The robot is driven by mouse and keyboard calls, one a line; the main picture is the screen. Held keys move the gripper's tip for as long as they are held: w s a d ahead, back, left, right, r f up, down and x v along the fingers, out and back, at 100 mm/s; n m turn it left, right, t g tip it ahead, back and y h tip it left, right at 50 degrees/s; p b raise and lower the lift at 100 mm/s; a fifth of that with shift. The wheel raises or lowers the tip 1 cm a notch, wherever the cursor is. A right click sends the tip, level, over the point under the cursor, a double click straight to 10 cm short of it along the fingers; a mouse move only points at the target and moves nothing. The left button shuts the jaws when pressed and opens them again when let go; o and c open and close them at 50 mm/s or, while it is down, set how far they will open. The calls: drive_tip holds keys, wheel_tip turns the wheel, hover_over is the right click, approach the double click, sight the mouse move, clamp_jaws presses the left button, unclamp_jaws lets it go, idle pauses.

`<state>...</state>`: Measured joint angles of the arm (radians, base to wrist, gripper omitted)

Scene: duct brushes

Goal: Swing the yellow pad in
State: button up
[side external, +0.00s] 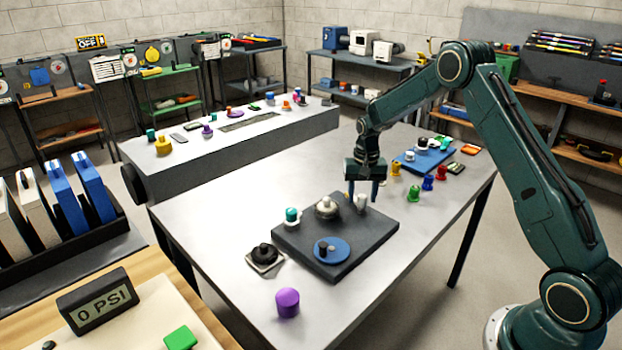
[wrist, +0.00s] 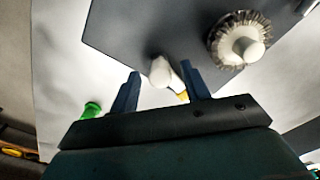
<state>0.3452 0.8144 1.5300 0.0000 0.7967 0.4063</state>
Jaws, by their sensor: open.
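In the wrist view a small yellow piece (wrist: 183,97), probably the yellow pad, shows beside the right finger and is partly hidden by it. It appears to join a white post (wrist: 160,72) at the dark board's edge; I cannot tell exactly how. In the side view the white post (side external: 361,203) stands near the back right corner of the dark board (side external: 287,238); the pad is not visible there. My gripper (side external: 362,197) points down over that corner. In the wrist view my gripper (wrist: 160,71) is open, its fingers on either side of the post.
On the board are a white-knobbed brush (side external: 327,208), a teal-capped knob (side external: 292,215) and a blue disc (side external: 332,250). A black knob (side external: 264,255) and a purple cylinder (side external: 288,302) stand nearby. Green (side external: 413,193) and yellow (side external: 397,168) pegs stand to the right.

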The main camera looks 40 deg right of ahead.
clamp_jaws()
drive_tip(key=shift+n, duration=0.4)
drive_tip(key=n, duration=1.2)
drive_tip(key=shift+r, duration=0.1)
drive_tip(key=shift+n, duration=0.3)
idle(0.4)
unclamp_jaws()
